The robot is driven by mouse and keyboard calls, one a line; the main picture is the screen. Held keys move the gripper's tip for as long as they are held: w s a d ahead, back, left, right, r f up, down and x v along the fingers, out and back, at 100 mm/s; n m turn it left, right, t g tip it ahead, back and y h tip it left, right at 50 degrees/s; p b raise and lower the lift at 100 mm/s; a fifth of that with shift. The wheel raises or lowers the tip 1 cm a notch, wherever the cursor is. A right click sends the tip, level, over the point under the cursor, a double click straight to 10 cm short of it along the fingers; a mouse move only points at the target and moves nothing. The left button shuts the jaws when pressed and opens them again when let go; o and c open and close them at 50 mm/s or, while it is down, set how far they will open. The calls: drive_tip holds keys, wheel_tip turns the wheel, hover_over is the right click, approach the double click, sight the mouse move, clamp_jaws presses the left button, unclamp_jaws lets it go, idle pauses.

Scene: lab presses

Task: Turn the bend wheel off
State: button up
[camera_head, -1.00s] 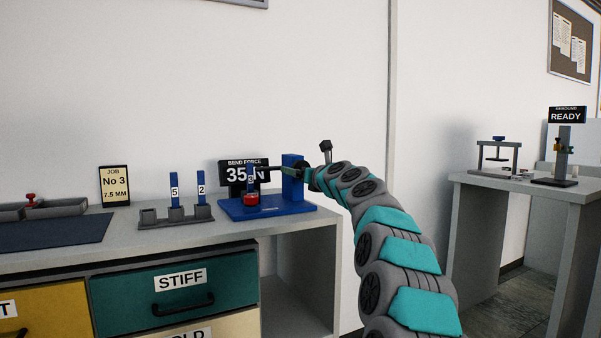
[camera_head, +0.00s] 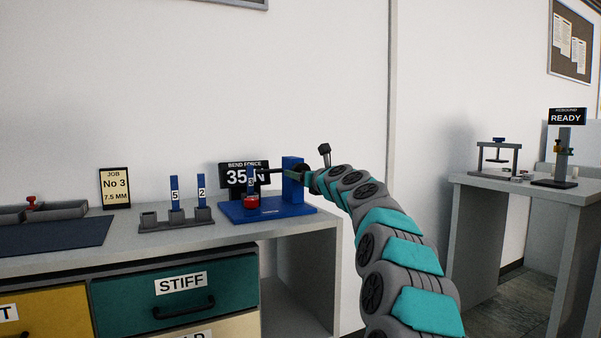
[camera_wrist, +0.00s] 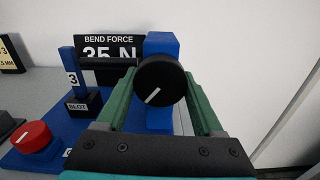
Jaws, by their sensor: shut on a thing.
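The bend wheel (camera_wrist: 161,86) is a round black knob with a white pointer line, on the blue post (camera_wrist: 161,44) of the bend press. In the wrist view its pointer slants to the lower left. My gripper (camera_wrist: 160,92) is shut on the wheel, with one green finger at each side. The display (camera_head: 238,176) behind reads BEND FORCE and 35 N, partly covered. A blue strip marked 3 (camera_wrist: 72,76) stands in the black slot block.
A red knob (camera_wrist: 32,137) sits on the blue base, left of my gripper; it also shows in the head view (camera_head: 250,202). A grey rack (camera_head: 176,222) with strips 5 and 2 stands left of the press. A job card (camera_head: 114,187) stands behind.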

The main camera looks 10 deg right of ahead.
drive_tip(key=shift+r+n+p, duration=0.3)
drive_tip(key=shift+r+p, duration=0.05)
drive_tip(key=shift+d+f+n, duration=0.1)
drive_tip(key=shift+f+n, duration=0.15)
drive_tip(key=shift+n, duration=0.75)
drive_tip(key=o, duration=1.4)
drive_tip(key=shift+b+v, duration=0.4)
drive_tip(key=shift+v, duration=3.45)
